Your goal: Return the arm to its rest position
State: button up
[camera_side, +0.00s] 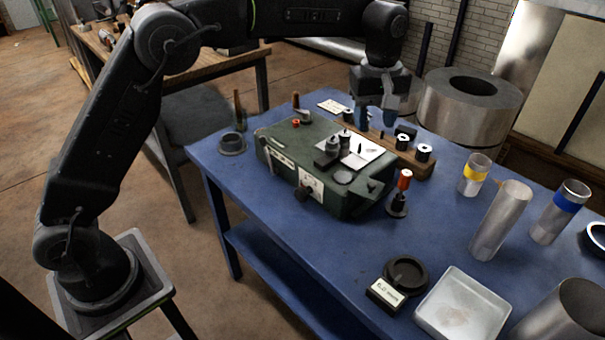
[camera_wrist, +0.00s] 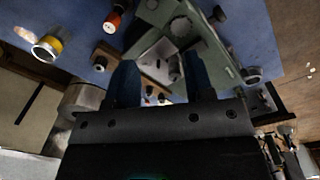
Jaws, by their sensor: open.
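My gripper (camera_side: 376,118) hangs from my raised arm above the far side of the blue table (camera_side: 262,215), over a wooden block with spools. Its two blue fingers point down and stand apart with nothing between them. In the wrist view my gripper (camera_wrist: 158,85) shows both blue fingers spread, with the table and the green machine beyond them. Whether the fingertips touch anything below cannot be told from the side view.
A green machine (camera_side: 325,198) and a wooden spool block (camera_side: 408,158) stand near my gripper. A red-topped tool (camera_side: 403,182), metal pipes (camera_side: 500,220), a blue-banded pipe (camera_side: 560,212), a yellow-banded pipe (camera_side: 474,175) and a square tray (camera_side: 462,305) stand to the right. A large metal cylinder (camera_side: 465,115) stands behind.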

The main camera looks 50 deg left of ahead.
jog(key=s+a+r+m+t, duration=0.1)
jog(key=s+a+r+m, duration=0.25)
jog(key=s, duration=0.45)
jog(key=s+a+r+m+t, duration=0.2)
jog(key=s+a+r, duration=0.25)
jog(key=s, duration=0.45)
jog(key=s+a+f+m+t, duration=0.1)
jog(key=s+f+m, duration=0.1)
jog(key=s, duration=0.5)
jog(key=s+a+f+m+t, duration=0.1)
jog(key=s+f+m, duration=0.2)
jog(key=s, duration=0.4)
jog(key=shift+s+a+f+m, duration=0.35)
jog(key=shift+s+a+f, duration=0.05)
jog(key=shift+f, duration=0.2)
